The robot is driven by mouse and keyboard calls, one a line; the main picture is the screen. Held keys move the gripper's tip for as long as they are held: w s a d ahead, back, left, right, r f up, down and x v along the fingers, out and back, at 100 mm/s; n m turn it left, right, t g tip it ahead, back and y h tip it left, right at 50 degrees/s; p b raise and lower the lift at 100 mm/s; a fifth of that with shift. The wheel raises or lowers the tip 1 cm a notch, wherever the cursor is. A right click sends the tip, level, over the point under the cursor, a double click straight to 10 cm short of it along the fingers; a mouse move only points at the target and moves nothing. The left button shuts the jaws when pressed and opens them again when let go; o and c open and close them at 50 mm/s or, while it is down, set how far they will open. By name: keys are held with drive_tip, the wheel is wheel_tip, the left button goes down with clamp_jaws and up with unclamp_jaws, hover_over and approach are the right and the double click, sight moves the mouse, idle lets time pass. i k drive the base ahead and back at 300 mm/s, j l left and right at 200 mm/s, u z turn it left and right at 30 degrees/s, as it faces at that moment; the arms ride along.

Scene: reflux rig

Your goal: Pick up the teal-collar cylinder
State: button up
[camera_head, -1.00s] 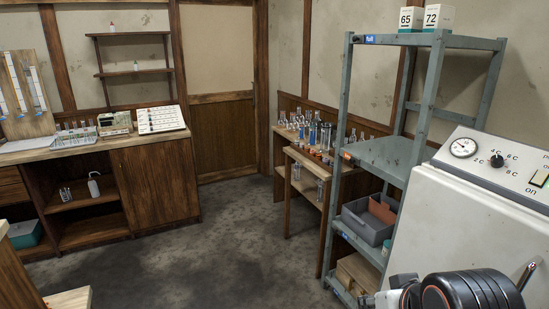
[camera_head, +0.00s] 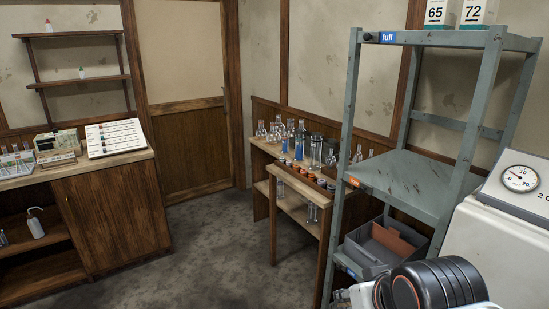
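Several clear glass vessels stand on the wooden side table (camera_head: 268,148) near the back wall, some holding blue liquid (camera_head: 299,147). A tall clear cylinder-like vessel (camera_head: 316,150) stands among them. More glassware (camera_head: 312,212) shows lower down at the table. All are small and partly overlap, so I cannot tell which one has a teal collar. My gripper is not in view. Only a black ribbed part of my arm shows at the bottom right, far from the glassware.
A grey-blue metal shelf rack (camera_head: 409,181) stands right of the side table, with a grey bin (camera_head: 375,246) low in it. A white appliance with a dial (camera_head: 520,179) is at the right. A wooden bench (camera_head: 108,216) is at the left. The floor (camera_head: 205,255) between is clear.

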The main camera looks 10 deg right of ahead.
sight(300, 138)
drive_tip(key=i+j+z, duration=0.65)
drive_tip(key=j, duration=0.3)
drive_tip(key=i+j+z, duration=0.45)
drive_tip(key=j, duration=0.3)
drive_tip(key=k, duration=0.05)
